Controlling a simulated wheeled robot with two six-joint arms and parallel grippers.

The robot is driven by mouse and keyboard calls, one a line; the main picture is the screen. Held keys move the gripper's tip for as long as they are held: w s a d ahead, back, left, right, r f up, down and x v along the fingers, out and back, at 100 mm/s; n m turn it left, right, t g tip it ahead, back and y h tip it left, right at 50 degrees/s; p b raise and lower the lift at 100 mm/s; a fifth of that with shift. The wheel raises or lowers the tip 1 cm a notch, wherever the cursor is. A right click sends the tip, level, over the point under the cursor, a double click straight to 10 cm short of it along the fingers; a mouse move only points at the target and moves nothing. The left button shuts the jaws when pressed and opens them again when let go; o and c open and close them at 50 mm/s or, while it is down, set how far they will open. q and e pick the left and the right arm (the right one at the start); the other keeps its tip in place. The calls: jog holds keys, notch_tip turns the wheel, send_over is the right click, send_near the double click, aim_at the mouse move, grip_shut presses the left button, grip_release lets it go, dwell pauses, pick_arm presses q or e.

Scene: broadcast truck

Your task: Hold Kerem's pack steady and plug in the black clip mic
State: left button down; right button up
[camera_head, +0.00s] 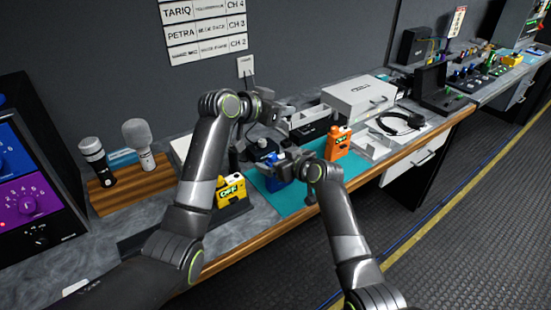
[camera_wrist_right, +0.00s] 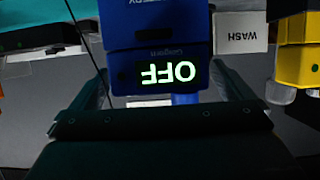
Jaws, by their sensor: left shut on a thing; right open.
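The blue pack (camera_wrist_right: 160,35) shows in the right wrist view, its display reading OFF upside down. In the head view, the blue pack (camera_head: 271,182) is partly hidden behind my right gripper (camera_head: 282,163). My right gripper (camera_wrist_right: 160,95) is open, its fingers on either side of the pack's near end. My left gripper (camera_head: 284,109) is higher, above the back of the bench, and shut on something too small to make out. I cannot pick out the black clip mic. A thin black cable (camera_wrist_right: 82,35) runs along the left of the pack in the wrist view.
A yellow pack (camera_head: 231,190) stands left of the teal mat (camera_head: 302,189), and an orange pack (camera_head: 338,143) stands right. Two microphones rest on a wooden stand (camera_head: 128,178). A white case (camera_head: 358,95) and a headset (camera_head: 402,122) are further right. Name labels (camera_head: 205,30) are on the wall.

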jog(key=shift+x, duration=1.1)
jog(key=c, duration=1.1)
jog(key=shift+c, duration=0.2)
pick_arm(q)
jog(key=shift+w+a+f+m+g+h, duration=0.15)
jog(key=shift+f+m+g+h, duration=0.35)
jog(key=shift+f+m+g, duration=0.25)
jog(key=shift+w+a+f+m+g+h, duration=0.15)
jog(key=shift+f+m+g+h, duration=0.35)
jog(key=shift+f+m+g, duration=0.3)
jog(key=shift+w+f+m+g+h, duration=0.15)
jog(key=shift+f+m+g+h, duration=0.4)
jog(key=shift+m+g, duration=0.3)
